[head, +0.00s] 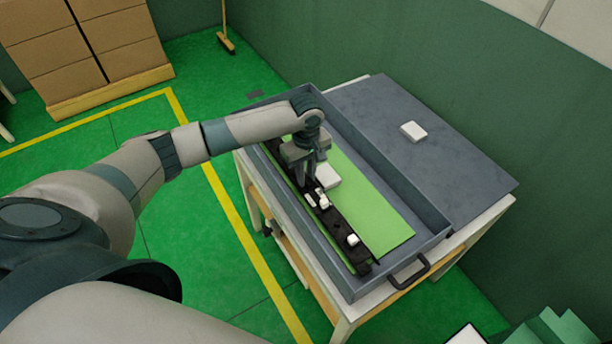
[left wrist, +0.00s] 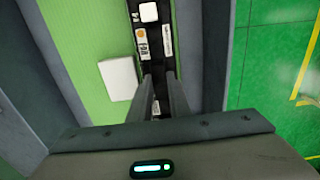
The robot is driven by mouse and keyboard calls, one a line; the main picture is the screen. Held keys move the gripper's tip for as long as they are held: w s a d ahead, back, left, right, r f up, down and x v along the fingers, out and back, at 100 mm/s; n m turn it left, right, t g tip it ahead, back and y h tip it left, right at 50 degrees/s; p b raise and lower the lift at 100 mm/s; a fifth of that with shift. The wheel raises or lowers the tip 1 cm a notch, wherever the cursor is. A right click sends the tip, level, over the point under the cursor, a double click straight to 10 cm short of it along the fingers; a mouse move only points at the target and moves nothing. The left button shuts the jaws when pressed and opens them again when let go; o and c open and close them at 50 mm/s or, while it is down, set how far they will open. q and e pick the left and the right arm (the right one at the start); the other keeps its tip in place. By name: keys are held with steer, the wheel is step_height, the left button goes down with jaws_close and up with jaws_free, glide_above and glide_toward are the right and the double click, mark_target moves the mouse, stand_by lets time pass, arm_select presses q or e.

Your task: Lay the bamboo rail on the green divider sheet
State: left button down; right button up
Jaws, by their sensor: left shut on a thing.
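The rail (head: 338,224) looks black, not bamboo-coloured, and carries several small white pieces. It runs lengthwise along the left side of the grey tray (head: 440,222). The green divider sheet (head: 375,205) lies in the tray, mostly to the right of the rail. My left gripper (head: 309,184) points down and is shut on the rail. In the left wrist view, the rail (left wrist: 141,42) runs between the fingers (left wrist: 160,95), with the green sheet (left wrist: 85,30) to its left. I cannot tell whether the rail touches the sheet or hangs just above it. My right gripper is not in view.
A white block (head: 327,176) sits on the sheet close to the gripper. Another white block (head: 412,131) lies on the grey tabletop (head: 440,130) right of the tray. The tray has raised walls and a dark handle (head: 411,274) at its near end. The sheet's near right part is clear.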

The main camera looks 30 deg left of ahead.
mark_target(306, 178)
arm_select(q)
steer(key=shift+f, duration=0.15)
stand_by(0.5)
steer(key=shift+f, duration=0.4)
steer(key=c, duration=1.6)
jaws_free()
steer(key=shift+o, duration=0.2)
steer(key=shift+r, duration=0.75)
step_height(306, 178, up, 16)
steer(key=b, duration=0.2)
